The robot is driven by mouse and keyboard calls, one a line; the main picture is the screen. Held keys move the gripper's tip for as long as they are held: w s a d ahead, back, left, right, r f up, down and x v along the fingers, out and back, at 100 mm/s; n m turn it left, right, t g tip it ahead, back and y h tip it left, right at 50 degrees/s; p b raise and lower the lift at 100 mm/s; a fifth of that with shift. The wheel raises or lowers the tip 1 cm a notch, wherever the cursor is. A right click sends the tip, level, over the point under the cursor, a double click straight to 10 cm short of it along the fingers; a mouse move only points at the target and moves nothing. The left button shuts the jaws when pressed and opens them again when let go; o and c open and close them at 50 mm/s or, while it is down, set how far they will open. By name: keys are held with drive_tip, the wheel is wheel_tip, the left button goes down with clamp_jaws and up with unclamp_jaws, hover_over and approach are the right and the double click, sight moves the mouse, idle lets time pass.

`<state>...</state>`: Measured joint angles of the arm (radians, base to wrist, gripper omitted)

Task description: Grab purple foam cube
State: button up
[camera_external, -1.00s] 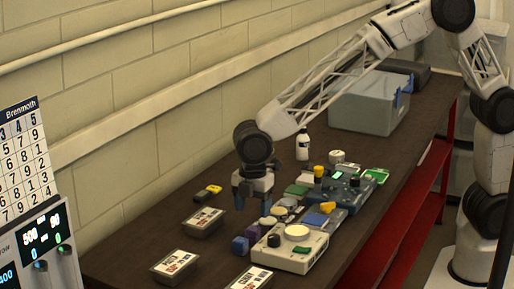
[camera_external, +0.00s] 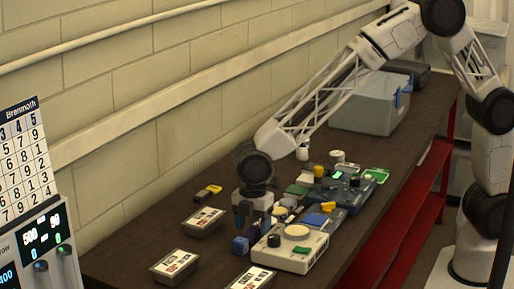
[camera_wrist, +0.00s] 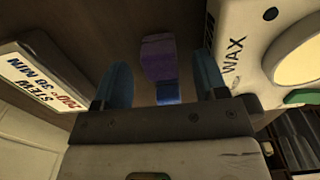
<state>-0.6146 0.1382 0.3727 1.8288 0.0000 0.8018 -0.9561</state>
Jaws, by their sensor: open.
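The purple foam cube (camera_wrist: 157,50) shows in the wrist view between the tips of my two blue fingers, with bare gaps on both sides. A blue cube (camera_wrist: 168,93) appears just below it there, nearer the palm in the picture. In the external view my gripper (camera_external: 252,225) points down, low over the table. The blue cube (camera_external: 240,245) sits just in front of it there, and the purple cube is mostly hidden by the fingers and that cube. My gripper is open and holds nothing.
A white device with a round pad (camera_external: 297,233) stands close on the right; its WAX lettering (camera_wrist: 234,55) shows in the wrist view. Labelled containers (camera_external: 203,222) (camera_external: 175,265) lie to the left and in front. Several small items crowd the table behind. A yellow-and-black item (camera_external: 208,192) lies near the wall.

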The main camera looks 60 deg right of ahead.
sight(253, 228)
drive_tip(key=shift+f, duration=0.85)
drive_tip(key=c, duration=1)
drive_tip(key=shift+r, duration=0.1)
drive_tip(key=shift+r, duration=4.95)
